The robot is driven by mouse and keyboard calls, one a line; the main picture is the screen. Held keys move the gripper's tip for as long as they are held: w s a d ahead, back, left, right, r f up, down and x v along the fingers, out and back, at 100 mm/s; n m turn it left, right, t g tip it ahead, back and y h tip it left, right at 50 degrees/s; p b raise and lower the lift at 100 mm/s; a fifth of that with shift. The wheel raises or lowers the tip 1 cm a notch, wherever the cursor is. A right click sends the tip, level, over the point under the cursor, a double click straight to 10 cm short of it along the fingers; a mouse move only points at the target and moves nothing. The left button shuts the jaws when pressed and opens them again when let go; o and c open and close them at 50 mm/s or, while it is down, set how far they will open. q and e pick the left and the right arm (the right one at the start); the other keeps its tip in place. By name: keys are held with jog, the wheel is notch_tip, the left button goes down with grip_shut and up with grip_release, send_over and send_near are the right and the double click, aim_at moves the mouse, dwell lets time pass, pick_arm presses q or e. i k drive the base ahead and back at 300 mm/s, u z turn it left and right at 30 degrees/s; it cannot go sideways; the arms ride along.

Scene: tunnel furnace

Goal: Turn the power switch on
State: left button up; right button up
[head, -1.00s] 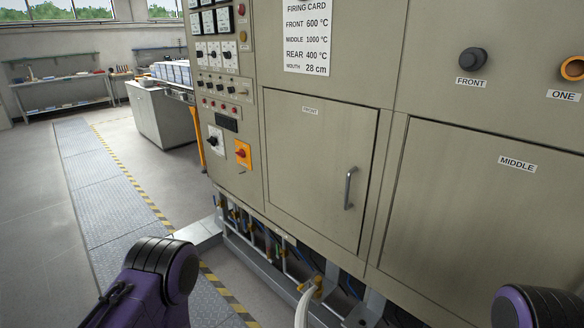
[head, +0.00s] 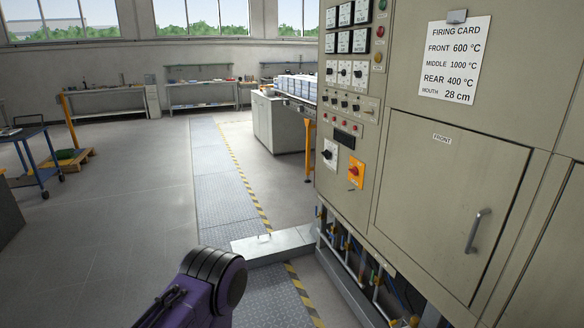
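The control panel is on the left part of the beige furnace cabinet (head: 400,112), in the right half of the head view. Low on it is a red rotary switch on a yellow-orange plate (head: 356,172). A black rotary switch on a white plate (head: 330,154) sits just left of it. No label naming the power switch is readable, so I cannot tell which one it is. My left arm shows at the bottom, apart from the panel. Neither gripper is in view.
A FRONT door (head: 447,200) with a handle fills the cabinet's right side. A low metal step (head: 272,246) and exposed pipes (head: 350,255) lie at the cabinet's foot. A blue trolley (head: 38,160) stands far left.

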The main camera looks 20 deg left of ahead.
aim_at(354, 170)
jog(key=u, duration=0.6)
jog(key=i, duration=1.45)
jog(key=z, duration=0.6)
